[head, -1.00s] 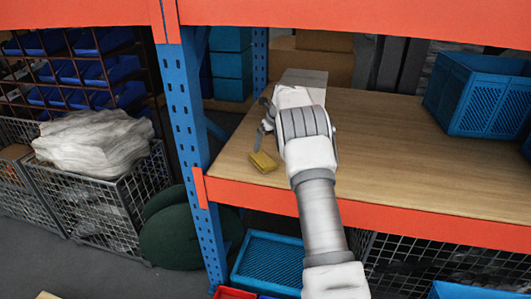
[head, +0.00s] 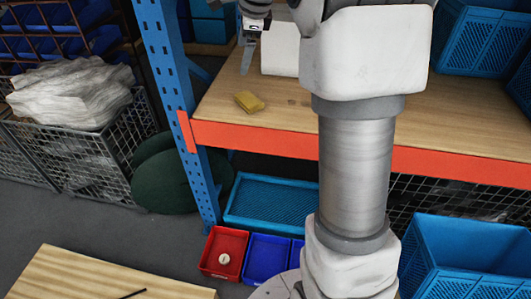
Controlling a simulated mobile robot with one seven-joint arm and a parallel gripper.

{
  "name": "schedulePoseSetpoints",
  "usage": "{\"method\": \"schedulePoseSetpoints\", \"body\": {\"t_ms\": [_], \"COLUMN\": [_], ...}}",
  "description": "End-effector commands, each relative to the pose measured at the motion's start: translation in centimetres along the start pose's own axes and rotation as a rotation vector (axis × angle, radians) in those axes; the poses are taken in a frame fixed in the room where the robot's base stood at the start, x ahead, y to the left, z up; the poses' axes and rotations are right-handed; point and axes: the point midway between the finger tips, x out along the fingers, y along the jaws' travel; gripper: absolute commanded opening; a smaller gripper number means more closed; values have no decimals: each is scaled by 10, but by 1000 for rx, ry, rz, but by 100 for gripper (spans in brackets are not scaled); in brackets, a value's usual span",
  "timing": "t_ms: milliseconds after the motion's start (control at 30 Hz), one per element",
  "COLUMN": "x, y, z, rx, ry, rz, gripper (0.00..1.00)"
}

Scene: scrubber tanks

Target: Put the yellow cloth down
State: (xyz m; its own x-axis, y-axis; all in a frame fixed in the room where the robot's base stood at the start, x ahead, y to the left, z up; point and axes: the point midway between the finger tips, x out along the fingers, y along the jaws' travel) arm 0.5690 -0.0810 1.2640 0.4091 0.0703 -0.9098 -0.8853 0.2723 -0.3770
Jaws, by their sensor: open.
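The yellow cloth (head: 249,101) is a small folded block lying flat on the wooden shelf (head: 288,118), near its front left corner. My gripper (head: 246,62) is above and behind the cloth, at the top of the view. It is apart from the cloth and holds nothing that I can see. One finger points down; the other is not clearly seen. My arm covers the middle right of the shelf.
A white box (head: 280,48) stands on the shelf behind the cloth. A blue upright (head: 168,70) bounds the shelf at the left. Blue crates (head: 480,40) stand at the right. Below are a red bin (head: 224,252) and blue bins (head: 266,258). Bare shelf surrounds the cloth.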

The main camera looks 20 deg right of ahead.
Motion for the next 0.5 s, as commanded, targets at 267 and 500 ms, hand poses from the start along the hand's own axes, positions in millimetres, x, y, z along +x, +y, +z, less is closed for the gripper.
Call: {"method": "schedulePoseSetpoints", "body": {"t_ms": [267,500], "x": [-73,-106], "y": [96,189], "z": [21,25], "rx": [-591,-1113], "ry": [8,37], "rz": [-22,-33], "gripper": [100,100]}}
